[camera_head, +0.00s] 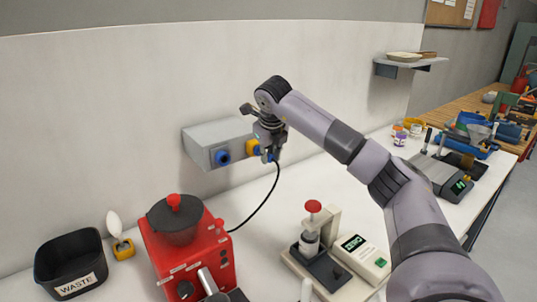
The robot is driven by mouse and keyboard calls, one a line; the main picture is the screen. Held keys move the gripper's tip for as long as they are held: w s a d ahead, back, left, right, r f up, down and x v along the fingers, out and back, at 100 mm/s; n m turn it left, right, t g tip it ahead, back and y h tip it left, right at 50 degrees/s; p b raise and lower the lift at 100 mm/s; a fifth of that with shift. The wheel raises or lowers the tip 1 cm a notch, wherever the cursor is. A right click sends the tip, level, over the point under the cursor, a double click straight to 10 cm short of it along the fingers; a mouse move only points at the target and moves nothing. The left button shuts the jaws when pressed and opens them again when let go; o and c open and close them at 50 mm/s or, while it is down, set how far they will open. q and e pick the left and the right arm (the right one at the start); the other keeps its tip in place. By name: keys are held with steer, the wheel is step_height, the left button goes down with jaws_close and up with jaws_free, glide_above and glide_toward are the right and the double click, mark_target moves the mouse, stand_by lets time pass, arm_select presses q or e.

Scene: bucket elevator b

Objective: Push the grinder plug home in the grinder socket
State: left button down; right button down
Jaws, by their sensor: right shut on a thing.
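The grey socket box (205,139) is on the white back wall, with a blue round socket (222,157) and a yellow one (252,147) on its front. My right gripper (268,150) is at the box's right end, shut on the grinder plug (268,157), a small blue piece mostly hidden by the fingers. A black cable (265,203) runs from the plug down to the red grinder (190,251). The plug is close to the yellow socket; I cannot tell whether they touch. The blue socket's face shows uncovered. My left gripper is not in view.
A black waste bin (72,263) and a white scoop in a yellow holder (120,238) stand left of the grinder. A red-topped device (312,230) and a display unit (360,255) stand at the front. My right arm crosses the right side. A wall shelf (408,64) is beyond.

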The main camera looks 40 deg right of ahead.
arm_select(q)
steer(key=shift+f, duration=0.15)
arm_select(e)
steer(key=shift+s, duration=0.35)
